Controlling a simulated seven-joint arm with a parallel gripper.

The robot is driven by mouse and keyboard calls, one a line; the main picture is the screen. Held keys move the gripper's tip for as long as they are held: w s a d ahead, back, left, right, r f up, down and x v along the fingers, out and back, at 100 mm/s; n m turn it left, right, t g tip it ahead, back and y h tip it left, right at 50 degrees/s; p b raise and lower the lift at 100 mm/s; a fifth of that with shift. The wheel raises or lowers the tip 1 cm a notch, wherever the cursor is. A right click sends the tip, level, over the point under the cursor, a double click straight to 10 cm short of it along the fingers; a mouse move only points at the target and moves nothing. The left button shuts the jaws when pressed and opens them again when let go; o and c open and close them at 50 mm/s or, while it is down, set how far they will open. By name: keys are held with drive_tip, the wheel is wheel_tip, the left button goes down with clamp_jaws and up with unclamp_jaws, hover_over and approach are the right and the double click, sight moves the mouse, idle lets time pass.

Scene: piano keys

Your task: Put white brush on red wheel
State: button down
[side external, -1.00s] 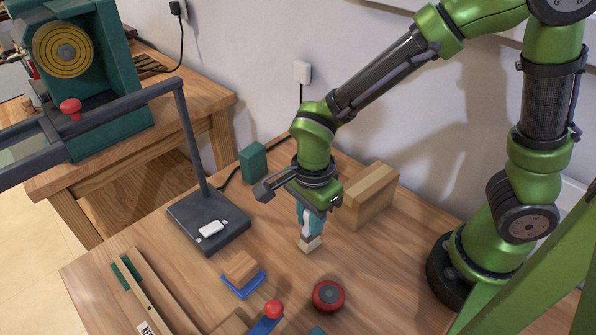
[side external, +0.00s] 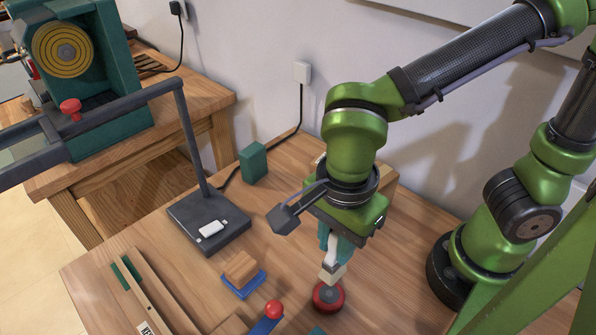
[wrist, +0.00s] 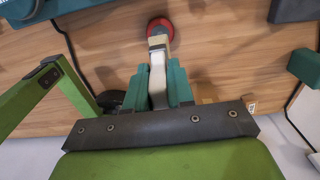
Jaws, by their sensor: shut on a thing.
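The white brush (side external: 333,262) has a pale handle and a cream bristle end that points down. My gripper (side external: 328,240) is shut on the brush by its handle, with a teal finger on each side. In the wrist view the brush (wrist: 157,70) sticks out between my gripper's fingers (wrist: 160,85). The red wheel (side external: 328,297), with a dark centre, lies flat on the table. The brush's bristle end is just over the wheel's far edge in the side view. In the wrist view the wheel (wrist: 160,26) shows beyond the bristles. I cannot tell whether they touch.
A blue-based wooden sanding block (side external: 242,272) and a red-knobbed tool (side external: 272,310) lie left of the wheel. A dark stand (side external: 207,222) with a white piece is further left. A teal block (side external: 253,163) stands at the back. A wooden block (side external: 388,182) is partly hidden behind my gripper.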

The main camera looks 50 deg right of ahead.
sight(333, 267)
wheel_tip(333, 267, down, 7)
drive_tip(key=shift+r, duration=0.15)
idle(0.4)
drive_tip(key=c, duration=1)
unclamp_jaws()
wheel_tip(333, 267, up, 12)
drive_tip(key=shift+w+f, duration=0.1)
drive_tip(key=w+d+r+n+t, duration=0.1)
drive_tip(key=w+d+n+t, duration=0.1)
drive_tip(key=d+n, duration=0.2)
drive_tip(key=w+d+r+n+t+y, duration=0.1)
drive_tip(key=w+d+n+t, duration=0.1)
drive_tip(key=d+n, duration=0.3)
drive_tip(key=w+d+r+n+t+y, duration=0.1)
drive_tip(key=w+d+n+t, duration=0.1)
drive_tip(key=d+n, duration=0.3)
drive_tip(key=shift+d+r+t, duration=0.2)
drive_tip(key=shift+d+t, duration=0.1)
drive_tip(key=shift+d, duration=0.9)
drive_tip(key=shift+d+r+t, duration=0.2)
drive_tip(key=shift+d+t, duration=0.1)
drive_tip(key=shift+d, duration=0.9)
